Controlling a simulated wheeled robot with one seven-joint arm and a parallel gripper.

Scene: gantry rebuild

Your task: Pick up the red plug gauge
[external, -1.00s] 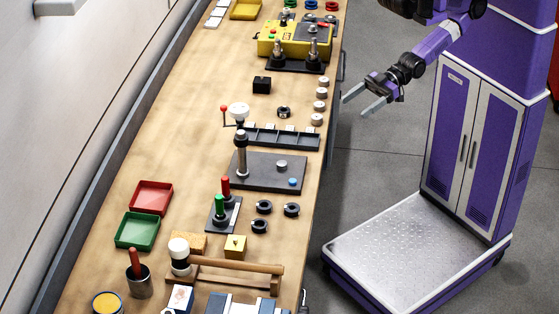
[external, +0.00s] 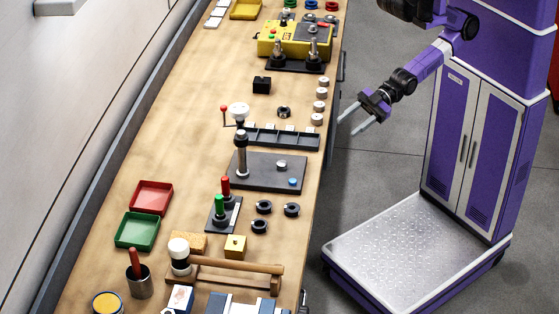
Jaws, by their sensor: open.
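The red plug gauge (external: 226,186) stands upright in a dark stand (external: 224,214) on the bench, behind a green gauge (external: 219,205) in the same stand. Only its red handle shows clearly; its lower end is hidden. My gripper (external: 347,125) is open and empty. It hangs past the bench's right edge, to the right of and farther back than the red plug gauge, well apart from it.
A dark plate with a tall post (external: 241,155) stands just behind the gauges. Black rings (external: 264,207) lie to their right, and red (external: 151,197) and green (external: 137,230) trays to their left. A mallet (external: 235,264) lies in front. Bare bench shows at the left rear.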

